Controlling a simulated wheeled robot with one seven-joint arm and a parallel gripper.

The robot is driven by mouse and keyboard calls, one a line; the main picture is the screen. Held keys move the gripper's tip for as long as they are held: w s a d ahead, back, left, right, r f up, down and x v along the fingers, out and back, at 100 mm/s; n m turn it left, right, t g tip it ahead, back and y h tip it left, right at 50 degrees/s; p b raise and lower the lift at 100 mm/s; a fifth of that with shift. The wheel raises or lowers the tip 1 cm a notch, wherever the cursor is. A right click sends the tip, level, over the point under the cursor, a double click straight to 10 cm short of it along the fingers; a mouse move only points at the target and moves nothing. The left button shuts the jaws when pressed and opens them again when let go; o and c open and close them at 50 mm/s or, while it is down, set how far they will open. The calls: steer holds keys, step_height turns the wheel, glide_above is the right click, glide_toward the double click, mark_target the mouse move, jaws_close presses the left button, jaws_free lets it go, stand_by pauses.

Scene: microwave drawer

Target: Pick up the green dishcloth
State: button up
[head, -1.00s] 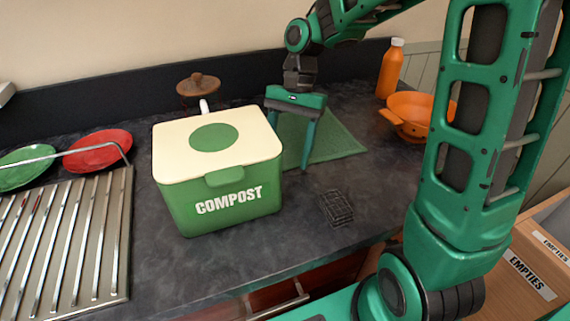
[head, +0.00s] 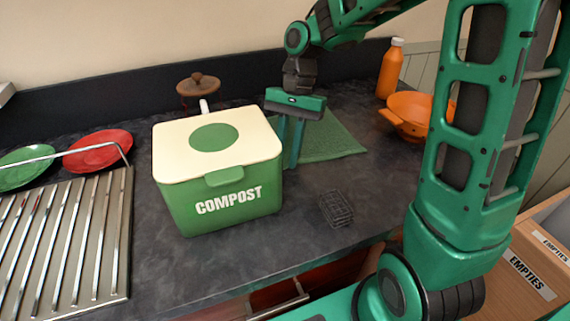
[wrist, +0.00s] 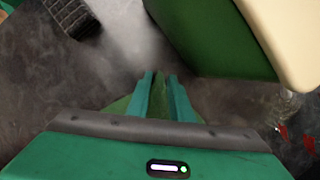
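The green dishcloth (head: 333,137) lies on the dark counter behind and to the right of the compost bin. My gripper (head: 291,165) points down at the cloth's near left part, close beside the bin's right side. Its fingers are drawn close together. In the wrist view a strip of green cloth (wrist: 159,103) shows between the fingers, up to the tips of my gripper (wrist: 160,76), so it looks shut on the cloth. The bin partly hides the left fingertip in the head view.
The green compost bin (head: 222,197) with its cream lid stands right next to my gripper. A black wire rack (head: 336,208) lies in front. An orange colander (head: 412,112) and orange bottle (head: 391,68) stand to the right. A lidded pot (head: 197,87) is behind the bin.

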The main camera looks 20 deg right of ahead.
jaws_close()
steer(key=shift+r, duration=0.1)
step_height(320, 180, up, 12)
stand_by(0.4)
